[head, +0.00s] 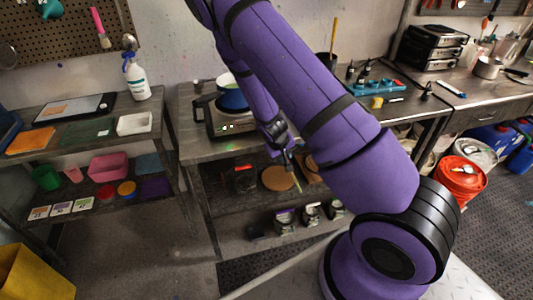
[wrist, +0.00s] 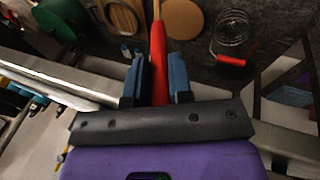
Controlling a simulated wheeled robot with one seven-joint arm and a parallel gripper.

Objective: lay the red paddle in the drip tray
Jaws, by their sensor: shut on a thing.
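My gripper (wrist: 158,60) is shut on the red paddle (wrist: 158,72), with its red handle between the two fingers and a pale wooden shaft running on past them. In the head view my gripper (head: 281,142) is in front of the middle bench, and the paddle's shaft (head: 293,170) hangs down from it, above the lower shelf. The paddle's far end is out of the wrist view. I cannot tell for certain which thing is the drip tray; a shallow white tray (head: 134,123) and a black-rimmed flat tray (head: 75,108) lie on the left bench, well away from my gripper.
A blue pot (head: 232,97) sits on a hotplate (head: 228,122) left of my arm. A spray bottle (head: 136,77) stands at the left bench's back. Round cork mats (head: 278,178) and a wire tool with a red handle (wrist: 231,60) lie on the shelf below.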

